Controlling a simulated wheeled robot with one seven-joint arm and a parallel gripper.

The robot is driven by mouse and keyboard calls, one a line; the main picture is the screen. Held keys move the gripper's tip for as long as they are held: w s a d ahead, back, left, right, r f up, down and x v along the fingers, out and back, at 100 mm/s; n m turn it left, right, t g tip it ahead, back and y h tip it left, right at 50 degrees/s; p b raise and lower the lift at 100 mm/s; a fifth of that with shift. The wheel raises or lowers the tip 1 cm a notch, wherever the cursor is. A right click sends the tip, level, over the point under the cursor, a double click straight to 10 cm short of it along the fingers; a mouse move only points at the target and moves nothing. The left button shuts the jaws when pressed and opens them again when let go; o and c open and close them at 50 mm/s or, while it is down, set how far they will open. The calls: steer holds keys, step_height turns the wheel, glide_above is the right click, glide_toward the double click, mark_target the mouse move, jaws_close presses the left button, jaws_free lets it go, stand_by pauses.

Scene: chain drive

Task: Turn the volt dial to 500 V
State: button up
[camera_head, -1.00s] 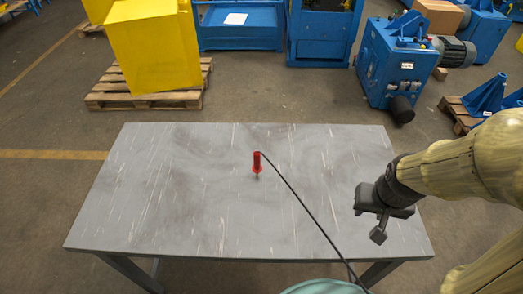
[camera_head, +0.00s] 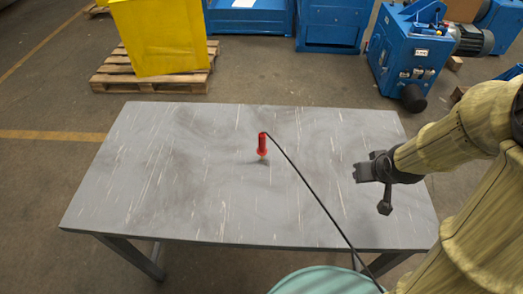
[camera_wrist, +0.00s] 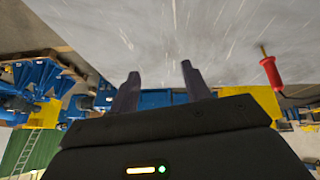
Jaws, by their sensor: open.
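No volt dial or meter face can be made out in either view. A red probe (camera_head: 262,145) with a thin metal tip stands near the middle of the grey table (camera_head: 190,200), tip down. A black cable (camera_head: 318,208) runs from its top to the lower right edge. My gripper (camera_head: 361,172) is over the right part of the table, right of the probe, pointing left. In the wrist view its two dark fingers (camera_wrist: 160,70) are apart with nothing between them. The red probe (camera_wrist: 272,72) shows right of the fingers there, clear of them.
The tabletop is otherwise bare. Behind it stand a yellow box (camera_head: 160,35) on a wooden pallet (camera_head: 110,82), blue machines (camera_head: 330,25) and a blue motor unit (camera_head: 405,55). Open floor lies between them and the table.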

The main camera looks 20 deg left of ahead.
steer(key=w+a+f+n+y+b, duration=0.1)
steer(key=a+f+n+y+b, duration=0.1)
steer(key=a+f+y+b, duration=0.1)
steer(key=w+a+f+n+t+y+b, duration=0.1)
steer(key=w+a+f+n+y+b, duration=0.1)
steer(key=a+y, duration=0.3)
steer(key=w+a+f+n+t+y+b, duration=0.1)
steer(key=w+a+f+n+y+b, duration=0.1)
steer(key=a, duration=0.4)
step_height(320, 180, down, 2)
steer(key=shift+w+f+n+y+b, duration=0.1)
steer(key=shift+f+n+y+b, duration=0.1)
steer(key=shift+n+y+b, duration=0.95)
steer(key=s+a+r+y+b, duration=0.1)
steer(key=s+r+n+y, duration=0.1)
steer(key=y, duration=0.1)
steer(key=shift+a+r+g+y+b, duration=0.1)
steer(key=shift+a+g+y+b, duration=0.15)
steer(key=shift+a+g+b, duration=0.15)
